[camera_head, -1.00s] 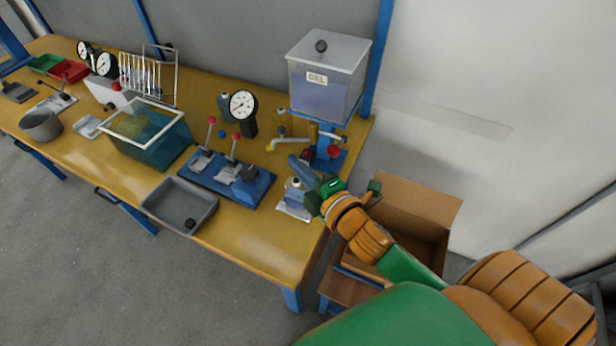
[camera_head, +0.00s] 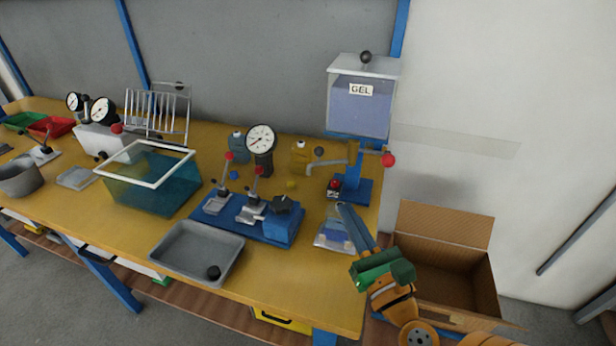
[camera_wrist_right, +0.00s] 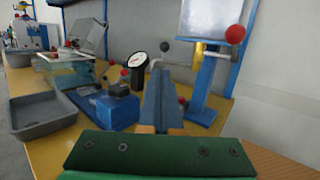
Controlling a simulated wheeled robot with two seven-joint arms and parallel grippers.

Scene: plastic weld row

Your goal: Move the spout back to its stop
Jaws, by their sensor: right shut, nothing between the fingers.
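My right gripper (camera_head: 341,207) is shut and empty, in front of and below the spout, beside the blue-labelled pouch. In the wrist view its closed fingers (camera_wrist_right: 160,73) point toward the spout and hide part of it. I see no contact with the spout. My left gripper is out of view. The stop cannot be made out.
A red ball knob (camera_head: 388,160) is right of the spout. The pouch (camera_head: 333,235) lies by my fingers. A blue fixture (camera_head: 285,224) with levers, a gauge (camera_head: 261,139) and a grey tray (camera_head: 197,252) stand left. An open carton (camera_head: 445,230) is at the right.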

